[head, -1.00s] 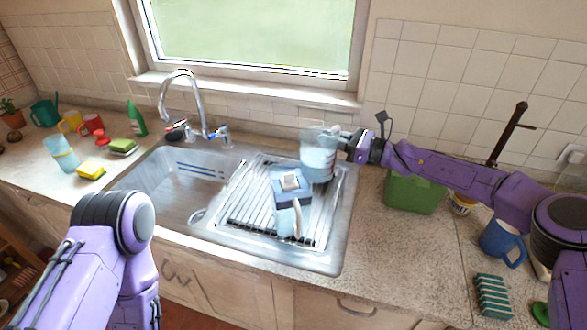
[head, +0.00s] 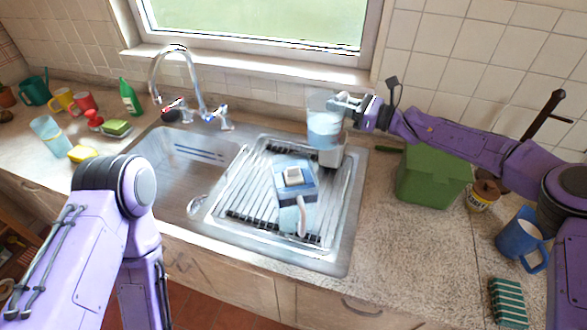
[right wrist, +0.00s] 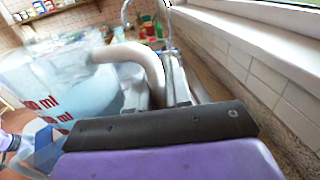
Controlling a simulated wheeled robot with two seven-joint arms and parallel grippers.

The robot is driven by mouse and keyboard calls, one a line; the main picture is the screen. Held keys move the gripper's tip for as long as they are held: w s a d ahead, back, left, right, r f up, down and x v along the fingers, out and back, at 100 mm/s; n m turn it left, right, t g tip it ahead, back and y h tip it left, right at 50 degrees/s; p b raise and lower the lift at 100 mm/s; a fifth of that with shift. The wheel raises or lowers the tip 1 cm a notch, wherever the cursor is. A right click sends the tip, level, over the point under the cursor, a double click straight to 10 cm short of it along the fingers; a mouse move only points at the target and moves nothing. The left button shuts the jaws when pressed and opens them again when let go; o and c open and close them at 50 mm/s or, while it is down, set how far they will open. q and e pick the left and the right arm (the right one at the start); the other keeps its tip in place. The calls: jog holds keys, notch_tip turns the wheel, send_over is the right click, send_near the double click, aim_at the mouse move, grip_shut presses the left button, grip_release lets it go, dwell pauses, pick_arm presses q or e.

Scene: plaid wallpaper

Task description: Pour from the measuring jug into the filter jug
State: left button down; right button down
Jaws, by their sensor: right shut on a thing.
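The measuring jug (head: 323,128) is clear, with pale blue liquid in it, and is about upright in the head view. My right gripper (head: 346,106) is shut on its handle and holds it above the back right of the draining rack. In the right wrist view the white handle (right wrist: 148,62) lies at the gripper's fingers (right wrist: 170,88), and red "ml" marks show on the jug (right wrist: 60,85). The filter jug (head: 293,183), with a blue and white lid and pale handle, stands on the rack, in front and left of the measuring jug. My left gripper is out of view.
The draining rack (head: 240,197) lies over the right part of the metal sink (head: 172,172). A white object (head: 331,156) stands behind the filter jug, partly hidden. The tap (head: 178,52) rises at the back. A green box (head: 432,178) and blue mug (head: 521,238) are right.

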aim_at(329, 119)
jog(key=s+a+r+n, duration=0.1)
jog(key=r+n, duration=0.1)
jog(key=s+a+r+n, duration=0.1)
jog(key=r+n, duration=0.1)
jog(key=s+a+r+n+h, duration=0.1)
jog(key=s+r+n, duration=0.1)
jog(key=shift+a+r+p, duration=0.1)
jog(key=shift+a+p, duration=0.05)
jog(key=shift+p, duration=0.15)
jog(key=n+b, duration=0.1)
jog(key=s+a+r+n+b, duration=0.1)
jog(key=shift+s+a+r+n+h, duration=0.2)
jog(key=shift+s+n+h, duration=0.1)
jog(key=shift+h, duration=0.1)
jog(key=shift+s+a+r+n, duration=0.15)
jog(key=shift+s+n, duration=0.05)
jog(key=shift+n, duration=0.1)
dwell(0.7)
jog(key=shift+s+a+r+n+h+b, duration=0.3)
jog(key=shift+s+a+n+b, duration=0.3)
jog(key=shift+n+b, duration=0.55)
dwell(4.4)
